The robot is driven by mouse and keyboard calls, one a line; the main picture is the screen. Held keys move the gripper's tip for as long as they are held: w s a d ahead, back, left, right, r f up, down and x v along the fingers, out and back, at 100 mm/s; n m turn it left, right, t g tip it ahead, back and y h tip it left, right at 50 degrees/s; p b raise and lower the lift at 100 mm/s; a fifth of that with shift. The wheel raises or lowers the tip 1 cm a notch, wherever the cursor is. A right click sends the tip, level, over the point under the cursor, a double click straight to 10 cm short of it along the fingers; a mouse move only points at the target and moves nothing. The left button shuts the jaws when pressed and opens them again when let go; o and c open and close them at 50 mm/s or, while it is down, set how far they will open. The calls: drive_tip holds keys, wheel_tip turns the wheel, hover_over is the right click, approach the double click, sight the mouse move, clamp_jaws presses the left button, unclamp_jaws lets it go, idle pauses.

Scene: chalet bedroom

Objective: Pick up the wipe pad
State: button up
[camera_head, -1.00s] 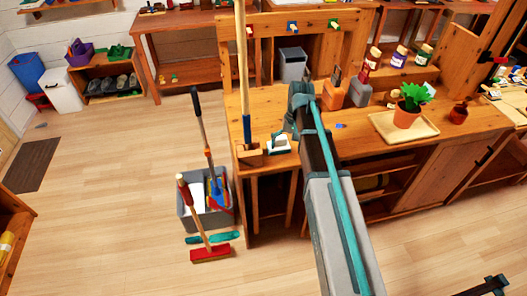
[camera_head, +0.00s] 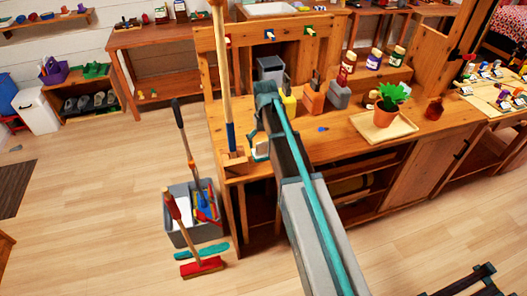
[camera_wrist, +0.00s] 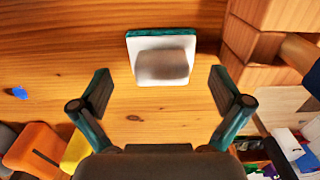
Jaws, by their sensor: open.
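The wipe pad (camera_wrist: 163,60) is a white block with a rounded raised grip and a teal edge. It lies on the wooden table top (camera_wrist: 185,120). In the head view the wipe pad (camera_head: 261,150) is partly hidden behind my arm. My gripper (camera_wrist: 161,88) is open and empty in the wrist view, with its fingers spread wider than the pad. The pad appears just beyond the fingertips, centred between them and not between the fingers.
A wooden block (camera_head: 236,163) holding a tall pole stands close beside the pad. An orange container (camera_head: 313,101), a grey one (camera_head: 339,95) and a small blue item (camera_head: 323,129) are to the right. A potted plant (camera_head: 386,112) stands on a tray (camera_head: 372,132).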

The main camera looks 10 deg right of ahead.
sight(263, 144)
drive_tip(key=shift+w+a+f+p, duration=0.1)
drive_tip(key=shift+f+p, duration=0.15)
drive_tip(key=shift+f, duration=0.6)
drive_tip(key=shift+w+f+p, duration=0.15)
drive_tip(key=shift+f+p, duration=0.1)
drive_tip(key=shift+f, duration=0.55)
drive_tip(key=shift+w+a+f+p, duration=0.1)
drive_tip(key=shift+f+p, duration=0.15)
drive_tip(key=shift+f, duration=0.6)
drive_tip(key=c, duration=0.9)
drive_tip(key=shift+r, duration=0.2)
drive_tip(key=shift+c, duration=0.2)
drive_tip(key=shift+r, duration=0.55)
drive_tip(key=s+d+r+b, duration=0.2)
drive_tip(key=s+r, duration=0.3)
drive_tip(key=s, duration=0.1)
drive_tip(key=s+d+r+b, duration=0.2)
drive_tip(key=s+d+r, duration=0.1)
drive_tip(key=s+r, duration=0.3)
drive_tip(key=shift+s+d+r, duration=0.3)
drive_tip(key=shift+s, duration=0.2)
